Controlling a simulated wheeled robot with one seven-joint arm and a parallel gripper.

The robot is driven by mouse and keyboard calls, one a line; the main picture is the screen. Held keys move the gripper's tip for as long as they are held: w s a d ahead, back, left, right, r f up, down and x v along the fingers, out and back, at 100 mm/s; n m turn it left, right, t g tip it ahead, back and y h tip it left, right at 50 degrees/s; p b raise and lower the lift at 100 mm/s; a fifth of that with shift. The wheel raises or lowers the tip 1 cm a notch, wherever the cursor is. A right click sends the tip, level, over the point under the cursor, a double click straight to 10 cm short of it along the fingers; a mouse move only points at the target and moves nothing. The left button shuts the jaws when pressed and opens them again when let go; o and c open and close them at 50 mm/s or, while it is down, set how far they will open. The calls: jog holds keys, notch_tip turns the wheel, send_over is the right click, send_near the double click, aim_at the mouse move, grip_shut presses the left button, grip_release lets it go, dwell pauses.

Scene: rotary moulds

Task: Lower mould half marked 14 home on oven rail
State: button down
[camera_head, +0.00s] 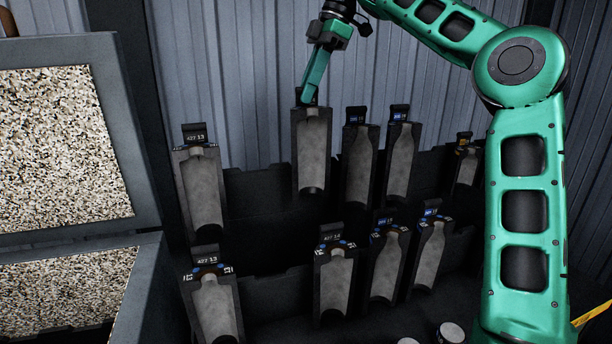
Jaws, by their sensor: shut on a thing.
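My gripper (308,98) reaches down from above and is shut on the top of a dark mould half with a grey bottle-shaped cavity (313,150). This mould half hangs upright at the back row, a little higher than its neighbours. The gripper covers its label, so I cannot read its number. The dark rail (258,192) of the back row runs behind and below it. Whether the mould's foot touches the rail is too dark to tell.
A mould half labelled 13 (201,188) stands left of the held one, with a gap between. Another (358,170) stands close on its right. Several more (334,285) fill the front row. A speckled open box (65,150) is at left. Round lids (450,333) lie bottom right.

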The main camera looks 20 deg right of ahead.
jog(key=shift+r, duration=2.35)
jog(key=shift+s+a, duration=0.1)
